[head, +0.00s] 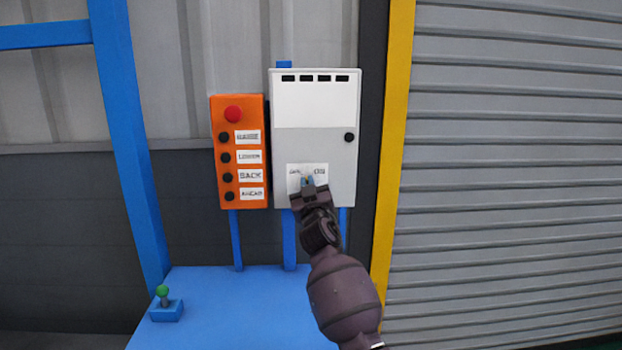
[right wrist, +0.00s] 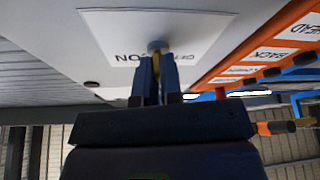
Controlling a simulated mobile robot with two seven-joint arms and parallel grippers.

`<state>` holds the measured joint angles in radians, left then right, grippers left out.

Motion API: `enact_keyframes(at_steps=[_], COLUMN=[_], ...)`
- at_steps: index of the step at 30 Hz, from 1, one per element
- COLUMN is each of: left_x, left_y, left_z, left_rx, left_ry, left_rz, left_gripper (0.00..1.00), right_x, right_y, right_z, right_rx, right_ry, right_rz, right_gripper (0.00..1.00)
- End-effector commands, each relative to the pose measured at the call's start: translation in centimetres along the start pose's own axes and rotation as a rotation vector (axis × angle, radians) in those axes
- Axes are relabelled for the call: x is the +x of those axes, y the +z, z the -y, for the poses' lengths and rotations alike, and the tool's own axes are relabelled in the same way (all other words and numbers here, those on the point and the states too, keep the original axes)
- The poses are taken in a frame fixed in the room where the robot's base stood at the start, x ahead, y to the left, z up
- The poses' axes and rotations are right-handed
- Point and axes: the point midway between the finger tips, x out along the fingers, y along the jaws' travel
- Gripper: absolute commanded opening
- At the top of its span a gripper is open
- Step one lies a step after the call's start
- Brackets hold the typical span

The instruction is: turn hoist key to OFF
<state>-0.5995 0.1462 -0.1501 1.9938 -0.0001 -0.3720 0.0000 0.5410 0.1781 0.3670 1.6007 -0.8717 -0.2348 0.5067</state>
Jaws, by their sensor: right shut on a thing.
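The hoist key (right wrist: 157,62) is a small yellowish piece at a grey round lock (right wrist: 157,46) on the white label (right wrist: 110,28) of the control cabinet. In the head view the label (head: 321,170) is on the lower part of the cabinet door (head: 338,150). My right gripper (head: 307,182) reaches up from below and is shut on the key; its fingers (right wrist: 157,75) also show in the right wrist view. The fingers hide most of the key, so I cannot tell its exact angle. Label print is partly covered and blurred. My left gripper is not in view.
An orange button box (head: 240,185) with a red button (head: 233,114) and several black buttons stands close left of the cabinet. A blue table (head: 230,310) below carries a green-knobbed lever (head: 163,294). A yellow post (head: 392,150) and grey shutter (head: 510,170) stand right.

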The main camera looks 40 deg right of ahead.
Motion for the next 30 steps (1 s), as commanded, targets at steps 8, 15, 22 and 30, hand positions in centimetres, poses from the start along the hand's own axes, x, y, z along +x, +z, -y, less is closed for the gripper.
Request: enact_keyframes(at_steps=[8,15,22,30], left_x=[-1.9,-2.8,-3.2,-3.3], left_y=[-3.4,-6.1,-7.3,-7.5], left_z=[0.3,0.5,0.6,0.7], left_rx=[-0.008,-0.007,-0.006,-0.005], left_ry=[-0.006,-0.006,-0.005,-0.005], left_rz=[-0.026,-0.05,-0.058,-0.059], left_gripper=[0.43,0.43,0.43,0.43], right_x=[0.3,0.2,0.2,0.1], right_y=[-0.7,-0.5,-0.4,-0.2], right_z=[-0.4,-0.3,-0.2,-0.1], right_rx=[-0.225,-0.368,-0.444,-0.47], right_ry=[-0.092,-0.151,-0.182,-0.193], right_rz=[-0.003,-0.002,-0.003,-0.003], right_gripper=[0.0,0.0,0.0,0.0])
